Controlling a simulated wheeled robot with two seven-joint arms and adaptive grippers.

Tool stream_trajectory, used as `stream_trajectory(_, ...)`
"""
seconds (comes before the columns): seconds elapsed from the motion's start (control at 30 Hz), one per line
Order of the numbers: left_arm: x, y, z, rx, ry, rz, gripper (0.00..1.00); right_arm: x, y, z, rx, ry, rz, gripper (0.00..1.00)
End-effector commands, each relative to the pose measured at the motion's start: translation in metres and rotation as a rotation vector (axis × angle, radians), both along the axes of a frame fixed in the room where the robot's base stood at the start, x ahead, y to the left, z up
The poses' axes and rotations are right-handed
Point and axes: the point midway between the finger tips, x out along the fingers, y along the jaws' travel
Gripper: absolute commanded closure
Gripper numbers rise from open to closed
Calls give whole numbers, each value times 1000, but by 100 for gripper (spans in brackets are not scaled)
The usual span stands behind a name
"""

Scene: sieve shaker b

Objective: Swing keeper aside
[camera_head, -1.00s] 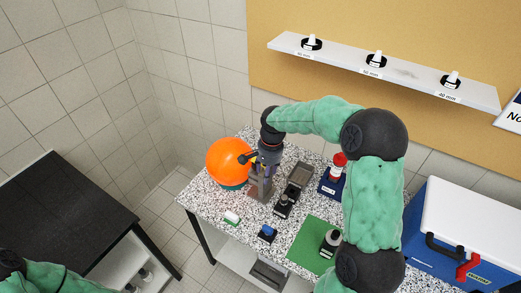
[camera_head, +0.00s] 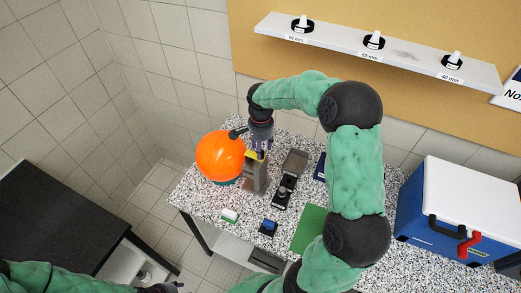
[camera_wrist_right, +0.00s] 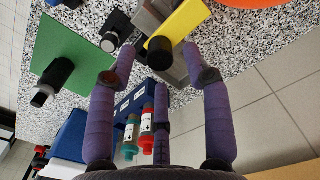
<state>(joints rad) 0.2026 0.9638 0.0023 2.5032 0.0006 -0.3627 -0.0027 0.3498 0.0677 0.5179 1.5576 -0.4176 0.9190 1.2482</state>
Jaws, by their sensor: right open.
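The keeper is a yellow bar (camera_wrist_right: 185,30) with a black round knob (camera_wrist_right: 159,49) at its near end in the right wrist view. In the head view, its yellow part (camera_head: 250,156) shows at the top of a grey post (camera_head: 256,178), beside the orange ball. My right gripper (camera_wrist_right: 160,58) is open, with its purple fingers spread on both sides of the knob. I cannot tell whether any finger touches it. In the head view, my right gripper (camera_head: 259,143) points down over the post and partly hides the keeper. My left gripper (camera_head: 166,288) is only partly visible at the bottom edge.
The orange ball (camera_head: 220,157) stands just left of the post. A black and grey device (camera_head: 287,178) stands to its right. A blue rack (camera_head: 320,167), a green mat (camera_head: 307,228) and a blue cooler (camera_head: 455,215) lie farther right. Small items stand near the speckled table's front edge.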

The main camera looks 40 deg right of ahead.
Motion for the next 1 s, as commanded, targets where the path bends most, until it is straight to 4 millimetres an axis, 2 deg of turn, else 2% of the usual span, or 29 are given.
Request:
stream_trajectory(0.2, 0, 0, 1, 0, 0, 0, 60, 0, 0, -19, 0, 0, 0, 50)
stream_trajectory(0.53, 0, 0, 1, 0, 0, 0, 60, 0, 0, -21, 0, -1, 0, 50)
stream_trajectory(0.7, 0, 0, 1, 0, 0, 0, 60, 0, 0, -21, 0, -1, 0, 98)
stream_trajectory(1.0, 0, 0, 1, 0, 0, 0, 60, 0, 0, -21, -1, -2, 12, 100)
